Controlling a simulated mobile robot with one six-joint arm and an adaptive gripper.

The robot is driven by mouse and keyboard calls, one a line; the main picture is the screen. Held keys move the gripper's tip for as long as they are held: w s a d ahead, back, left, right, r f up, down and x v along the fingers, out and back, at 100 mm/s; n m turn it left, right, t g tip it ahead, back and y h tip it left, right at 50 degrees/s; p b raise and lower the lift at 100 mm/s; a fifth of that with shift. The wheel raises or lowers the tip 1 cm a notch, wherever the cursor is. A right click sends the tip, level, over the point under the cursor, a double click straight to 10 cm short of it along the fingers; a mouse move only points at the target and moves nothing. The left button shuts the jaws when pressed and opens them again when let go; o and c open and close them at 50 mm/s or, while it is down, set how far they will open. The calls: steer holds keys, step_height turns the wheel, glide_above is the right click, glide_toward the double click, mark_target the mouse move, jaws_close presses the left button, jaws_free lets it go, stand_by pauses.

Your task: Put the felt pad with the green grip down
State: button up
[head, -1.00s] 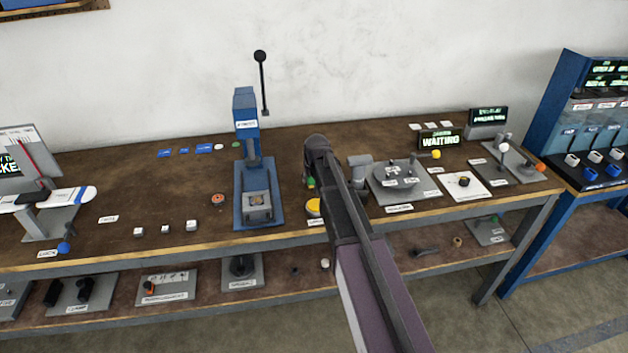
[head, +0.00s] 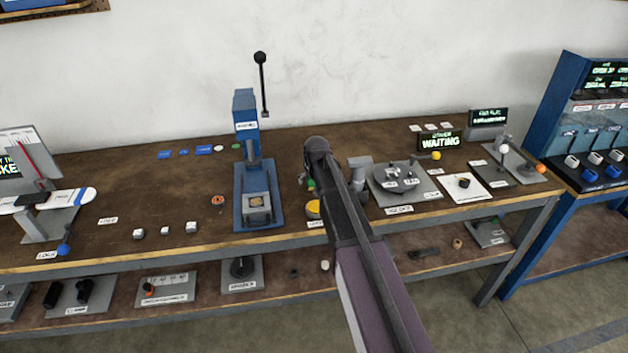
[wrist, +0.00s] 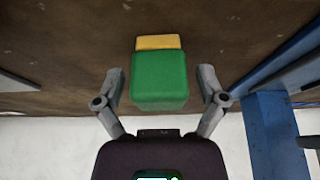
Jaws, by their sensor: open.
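The green grip (wrist: 158,80) of the felt pad is a block in the middle of the wrist view, with a yellow piece (wrist: 158,43) beyond it. I cannot tell whether the yellow piece is the pad. My gripper (wrist: 160,73) is open, one finger on each side of the green grip, with a visible gap on both sides. In the head view a bit of the green grip (head: 311,184) shows at the bench, mostly hidden by my arm. The pad's underside is hidden.
A blue press (head: 257,195) stands just left of my gripper. A round yellow thing (head: 313,208) lies near the bench's front edge. A grey plate with a round fixture (head: 398,178) is to the right. Small white cubes (head: 165,230) lie left on the wooden bench (head: 120,190).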

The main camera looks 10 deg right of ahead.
steer(key=p+v, duration=1.1)
steer(key=v, duration=0.1)
stand_by(0.5)
steer(key=shift+r, duration=0.15)
stand_by(0.5)
steer(key=s+f+g, duration=0.1)
steer(key=s+g, duration=0.3)
steer(key=s, duration=2.1)
steer(key=shift+d+f+g, duration=0.3)
